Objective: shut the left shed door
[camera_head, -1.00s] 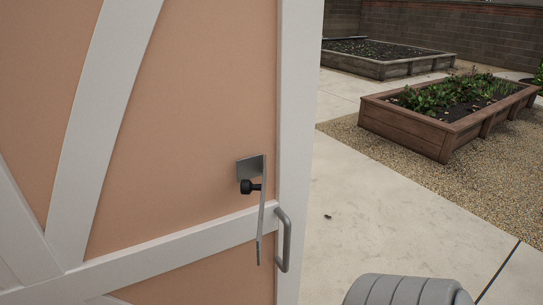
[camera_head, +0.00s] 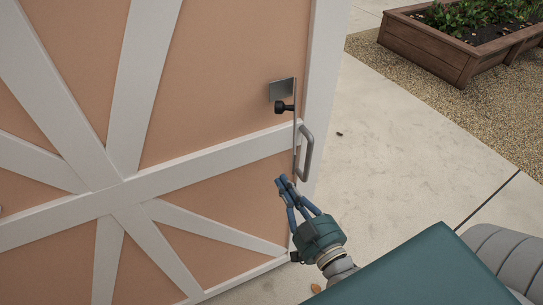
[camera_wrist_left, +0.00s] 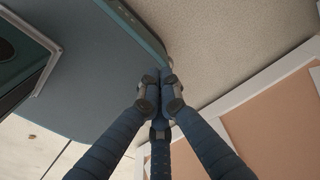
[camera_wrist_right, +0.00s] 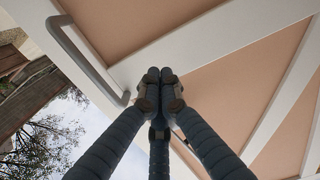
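The shed door (camera_head: 205,115) has peach panels and white trim and fills the left of the head view. Its right edge stands free, with paving beyond it. A grey bar handle (camera_head: 308,155) and a latch plate with a black knob (camera_head: 284,106) sit near that edge. My right gripper (camera_head: 283,180) is shut and empty, just below and left of the handle in the picture. In the right wrist view the handle (camera_wrist_right: 82,58) lies left of the shut fingertips (camera_wrist_right: 161,76), not between them. My left gripper (camera_wrist_left: 160,77) shows only in its wrist view, shut and empty.
A wooden raised bed (camera_head: 440,48) with green plants stands on gravel (camera_head: 410,72) at the upper right. White-trimmed peach panelling (camera_wrist_left: 275,120) also shows in the left wrist view.

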